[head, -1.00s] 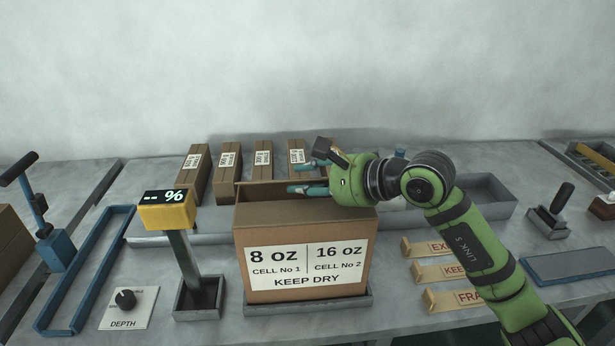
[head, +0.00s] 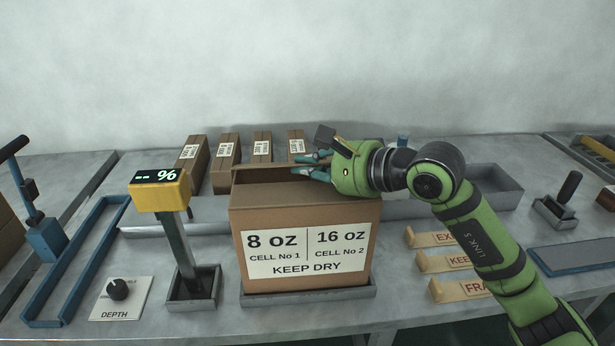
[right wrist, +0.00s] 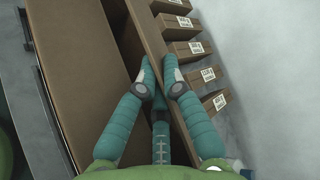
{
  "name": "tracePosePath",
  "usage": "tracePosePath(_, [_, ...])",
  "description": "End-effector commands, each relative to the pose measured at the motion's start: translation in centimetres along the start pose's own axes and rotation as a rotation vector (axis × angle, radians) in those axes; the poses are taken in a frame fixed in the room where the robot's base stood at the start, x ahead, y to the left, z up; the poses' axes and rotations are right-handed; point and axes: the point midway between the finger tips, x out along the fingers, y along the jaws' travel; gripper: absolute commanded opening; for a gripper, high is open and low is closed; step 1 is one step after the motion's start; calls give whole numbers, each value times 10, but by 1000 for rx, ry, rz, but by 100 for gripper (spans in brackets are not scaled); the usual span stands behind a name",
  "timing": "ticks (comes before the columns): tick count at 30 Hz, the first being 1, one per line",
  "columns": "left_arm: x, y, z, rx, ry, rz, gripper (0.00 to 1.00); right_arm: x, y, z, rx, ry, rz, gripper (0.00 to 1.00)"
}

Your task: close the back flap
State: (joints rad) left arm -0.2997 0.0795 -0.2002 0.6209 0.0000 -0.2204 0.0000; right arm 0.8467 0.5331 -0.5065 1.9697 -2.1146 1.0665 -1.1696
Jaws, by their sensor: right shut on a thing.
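A brown carton (head: 305,210) stands in a grey tray on the bench, its label reading 8 oz and 16 oz. Its back flap (head: 258,176) stands up along the rear top edge. In the right wrist view the flap (right wrist: 152,40) is a thin upright board, with a narrow dark gap between it and the broad brown panel (right wrist: 75,70). My right gripper (head: 312,165) is at the rear top of the carton; its fingers (right wrist: 159,80) are shut on the flap, one on each side. The gripper hides the flap's right part in the head view. My left gripper is not in view.
Several labelled brown boxes (head: 228,160) stand behind the carton. A yellow percent display (head: 160,192) on a post stands close to the left. Tan strips (head: 445,262) lie to the right, near my right arm. A depth knob (head: 118,289) is at the front left.

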Motion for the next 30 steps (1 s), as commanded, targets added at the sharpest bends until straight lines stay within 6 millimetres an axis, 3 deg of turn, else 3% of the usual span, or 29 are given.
tracePosePath(8, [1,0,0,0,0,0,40,0,0,0,-3,0,-1,0])
tracePosePath(11, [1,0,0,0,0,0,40,0,0,0,-3,0,-1,33])
tracePosePath(23, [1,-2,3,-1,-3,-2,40,-4,0,0,-3,1,-2,33])
tracePosePath(30, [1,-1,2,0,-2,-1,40,-45,1,-1,-6,6,-1,33])
